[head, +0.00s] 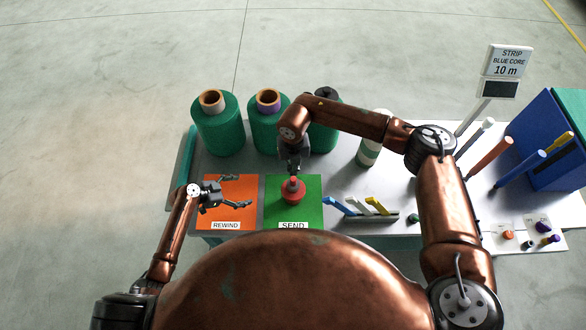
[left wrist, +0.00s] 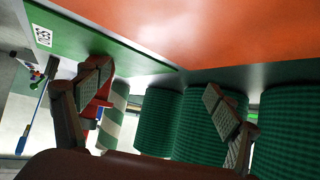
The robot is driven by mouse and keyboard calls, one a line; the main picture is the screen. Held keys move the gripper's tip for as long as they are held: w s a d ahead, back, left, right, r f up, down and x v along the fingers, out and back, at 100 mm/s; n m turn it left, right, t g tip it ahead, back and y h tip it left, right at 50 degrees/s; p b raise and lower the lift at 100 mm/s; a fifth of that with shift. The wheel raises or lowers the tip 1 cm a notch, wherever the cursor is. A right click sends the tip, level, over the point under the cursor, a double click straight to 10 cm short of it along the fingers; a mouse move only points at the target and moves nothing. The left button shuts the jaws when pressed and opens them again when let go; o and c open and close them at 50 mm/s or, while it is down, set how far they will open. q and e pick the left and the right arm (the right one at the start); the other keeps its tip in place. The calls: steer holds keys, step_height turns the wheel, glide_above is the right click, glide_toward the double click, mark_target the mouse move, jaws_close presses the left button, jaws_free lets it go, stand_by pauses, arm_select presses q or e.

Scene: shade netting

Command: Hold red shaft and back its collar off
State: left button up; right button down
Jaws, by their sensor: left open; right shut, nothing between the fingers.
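A short red piece (head: 292,195), a wide round base with a narrower top, stands on the green SEND mat (head: 311,212). I cannot tell shaft from collar on it. My right gripper (head: 294,176) is shut and empty, pointing down right over its top; I cannot tell whether they touch. My left gripper (head: 243,192) is open and empty over the orange REWIND mat (head: 222,213), left of the red piece. In the left wrist view the red piece (left wrist: 98,110) shows partly hidden behind one finger of the open left gripper (left wrist: 158,82).
Green spools (head: 218,132) stand along the back edge. A green-and-white roll (head: 368,154) stands right of them. Coloured sticks (head: 362,209) sit in a rack near the front. An orange-red rod (head: 490,157), other rods and a blue bin (head: 545,140) are at the right.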

mark_target(291, 196)
arm_select(q)
steer(key=s+d+r+m, duration=0.1)
steer(key=d, duration=0.3)
steer(key=s+d+r+g+h, duration=0.1)
steer(key=s+d, duration=0.1)
steer(key=d, duration=0.2)
steer(key=s+d+m+h, duration=0.1)
steer(key=d, duration=0.3)
steer(key=shift+s+d+r+m+g, duration=0.2)
steer(key=shift+r+m+g, duration=0.1)
steer(key=shift+r+g, duration=0.1)
steer(key=shift+x, duration=4.9)
steer(key=shift+r, duration=0.1)
steer(key=c, duration=2)
arm_select(e)
steer(key=c, duration=2.7)
jaws_free()
